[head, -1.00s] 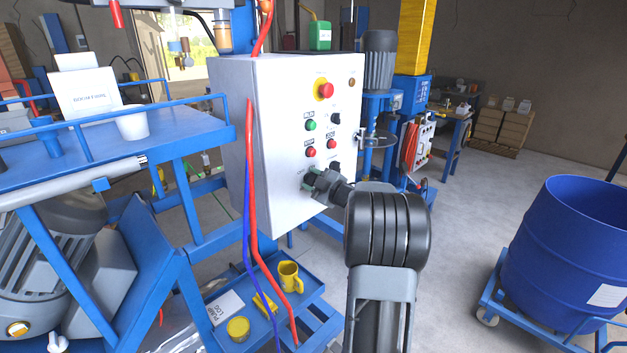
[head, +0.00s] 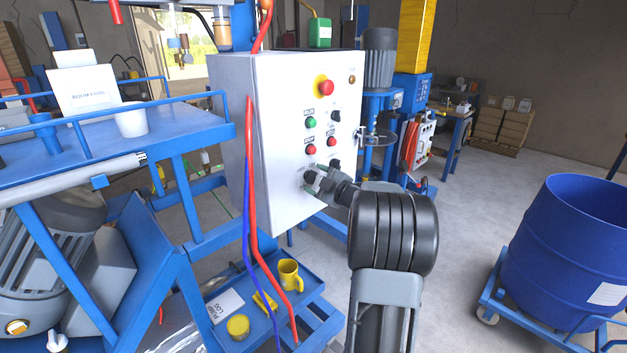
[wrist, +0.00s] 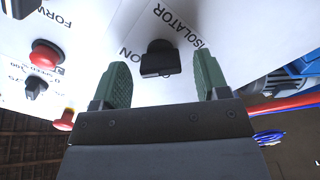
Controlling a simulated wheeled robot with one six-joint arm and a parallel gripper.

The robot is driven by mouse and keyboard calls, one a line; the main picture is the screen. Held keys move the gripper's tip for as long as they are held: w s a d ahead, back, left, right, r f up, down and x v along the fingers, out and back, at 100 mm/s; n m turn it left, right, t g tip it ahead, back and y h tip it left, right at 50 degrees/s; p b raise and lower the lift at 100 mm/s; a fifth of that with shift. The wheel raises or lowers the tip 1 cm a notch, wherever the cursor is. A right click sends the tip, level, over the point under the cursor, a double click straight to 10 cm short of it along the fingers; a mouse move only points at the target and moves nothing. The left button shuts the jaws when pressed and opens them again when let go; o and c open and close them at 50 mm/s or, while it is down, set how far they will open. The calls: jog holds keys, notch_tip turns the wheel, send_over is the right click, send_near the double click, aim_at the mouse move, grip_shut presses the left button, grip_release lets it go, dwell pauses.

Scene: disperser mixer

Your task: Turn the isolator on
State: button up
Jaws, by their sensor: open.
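The isolator (wrist: 160,59) is a black rotary knob on the white panel, labelled ISOLATOR, with an ON mark beside it, partly cut off. In the wrist view it lies between and just beyond the two green fingertips of my gripper (wrist: 160,85), which are apart and clear of it. The control box (head: 285,190) stands in the middle of the head view. There my gripper (head: 314,180) is at the lower part of its front face, over the dark isolator knob, which it partly hides.
Above are a red emergency stop (head: 326,87), a green button (head: 311,123), red buttons and other black knobs (head: 335,116). A red hose (head: 252,190) and a blue one hang along the box's left edge. A blue drum (head: 570,250) stands at right, with clear floor between.

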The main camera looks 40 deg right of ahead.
jog(key=s+d+b, duration=0.2)
jog(key=s, duration=1)
jog(key=shift+w, duration=0.1)
jog(key=s+d+f+m+g+h, duration=0.3)
jog(key=d+f+m+g+h, duration=0.25)
jog(key=d+m+h, duration=0.45)
jog(key=s+a+f+m+g+h, duration=0.2)
jog(key=s+a+f+m+g, duration=0.1)
jog(key=a+g, duration=0.1)
jog(key=s+a+g+y, duration=0.1)
jog(key=s+a+y, duration=0.1)
jog(key=a, duration=0.9)
jog(key=s+a+f+g+y, duration=0.1)
jog(key=a+y, duration=0.3)
jog(key=a, duration=0.8)
jog(key=s+a+f+n+g+y, duration=0.1)
jog(key=s+a+g+y, duration=0.1)
jog(key=a, duration=0.9)
jog(key=shift+s+a+y, duration=0.3)
jog(key=shift+s+y, duration=0.1)
jog(key=shift+s, duration=0.3)
